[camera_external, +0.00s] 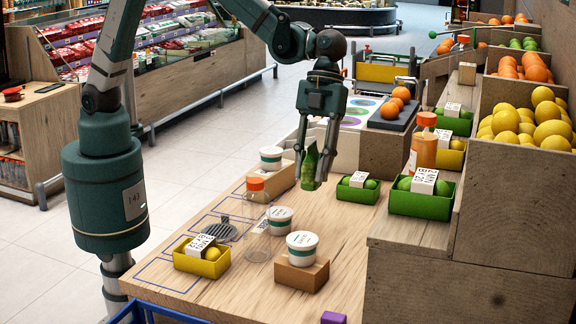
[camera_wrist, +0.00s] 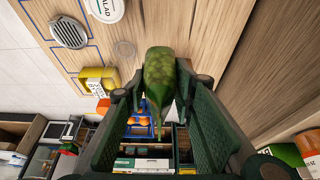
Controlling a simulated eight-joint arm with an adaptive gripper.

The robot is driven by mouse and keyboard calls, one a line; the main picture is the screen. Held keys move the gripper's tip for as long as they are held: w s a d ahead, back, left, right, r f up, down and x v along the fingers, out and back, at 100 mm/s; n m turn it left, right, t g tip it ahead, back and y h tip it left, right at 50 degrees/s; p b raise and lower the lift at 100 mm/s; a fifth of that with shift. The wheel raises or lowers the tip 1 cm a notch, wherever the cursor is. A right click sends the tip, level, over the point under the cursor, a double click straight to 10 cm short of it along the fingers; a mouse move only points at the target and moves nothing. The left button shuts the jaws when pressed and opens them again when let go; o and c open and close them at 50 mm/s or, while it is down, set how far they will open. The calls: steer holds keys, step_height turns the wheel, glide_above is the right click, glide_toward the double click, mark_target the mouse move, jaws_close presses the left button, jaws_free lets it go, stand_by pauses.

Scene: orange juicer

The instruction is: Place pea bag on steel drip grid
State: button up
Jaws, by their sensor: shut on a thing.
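The green pea bag (camera_external: 310,163) hangs between the fingers of my gripper (camera_external: 309,176), which is shut on it above the far part of the wooden counter. In the wrist view the pea bag (camera_wrist: 161,72) shows green peas through its wrapping, with the fingers on both sides. The steel drip grid (camera_external: 220,232) is a round grey slotted disc on the counter, left of and nearer the camera than my gripper. The grid also shows at the upper left of the wrist view (camera_wrist: 69,32). Nothing lies on it.
A clear bottle with an orange cap (camera_external: 257,225) and white tubs (camera_external: 280,220) stand right of the grid. A yellow tray (camera_external: 202,262) holding lemons is in front of it. Green trays (camera_external: 357,193) are right of my gripper. The counter (camera_external: 345,250) has bare room between them.

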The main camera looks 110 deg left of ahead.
steer(key=s+d+b, duration=0.2)
steer(key=s+d, duration=0.1)
steer(key=s, duration=1.9)
glide_above(216, 234)
steer(key=a, duration=0.2)
steer(key=shift+f, duration=2.8)
steer(key=shift+f, duration=0.1)
steer(key=shift+f+b, duration=0.3)
steer(key=shift+f, duration=2.5)
steer(key=shift+f+b, duration=0.35)
steer(key=shift+f, duration=1.75)
steer(key=shift+f, duration=0.2)
